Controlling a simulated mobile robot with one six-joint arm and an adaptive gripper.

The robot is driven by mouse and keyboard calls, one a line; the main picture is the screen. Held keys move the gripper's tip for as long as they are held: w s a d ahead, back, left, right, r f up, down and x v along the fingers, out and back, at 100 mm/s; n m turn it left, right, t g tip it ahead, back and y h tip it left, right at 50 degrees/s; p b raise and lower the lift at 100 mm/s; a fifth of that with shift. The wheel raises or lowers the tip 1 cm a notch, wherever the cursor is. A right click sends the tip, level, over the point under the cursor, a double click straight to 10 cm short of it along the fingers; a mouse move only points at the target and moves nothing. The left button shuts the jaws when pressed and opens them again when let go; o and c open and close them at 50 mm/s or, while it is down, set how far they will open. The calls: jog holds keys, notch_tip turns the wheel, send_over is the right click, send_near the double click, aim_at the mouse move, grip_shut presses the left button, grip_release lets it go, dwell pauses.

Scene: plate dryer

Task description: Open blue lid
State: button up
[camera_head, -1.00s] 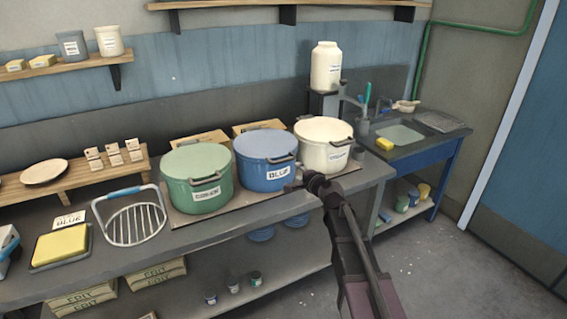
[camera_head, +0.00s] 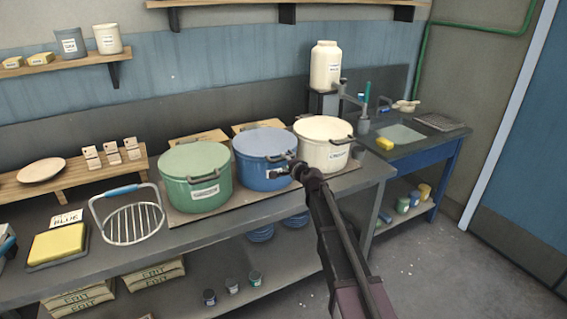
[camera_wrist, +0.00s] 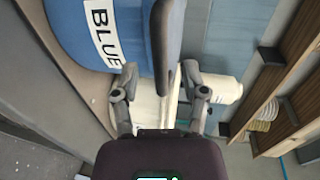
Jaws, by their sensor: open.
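The blue pot (camera_head: 255,179), with its BLUE label partly covered by my gripper, stands between the green and cream pots. Its blue lid (camera_head: 262,141) lies flat on top, with a dark handle (camera_head: 280,157) at the front right edge. My gripper (camera_head: 296,168) is open at the pot's front right, close to that handle. In the wrist view, the pot's BLUE label (camera_wrist: 103,30) shows at upper left. The dark handle (camera_wrist: 168,45) reaches down toward the gap between my open fingers (camera_wrist: 158,80); I cannot tell whether they touch it.
The green pot (camera_head: 197,180) and cream pot (camera_head: 323,146) stand close on either side, sharing a board on the counter. A wire rack (camera_head: 128,220) and yellow sponge (camera_head: 58,243) lie to the left. A sink (camera_head: 400,134) is at the right.

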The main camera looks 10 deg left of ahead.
aim_at(282, 160)
jog(key=shift+x, duration=1.9)
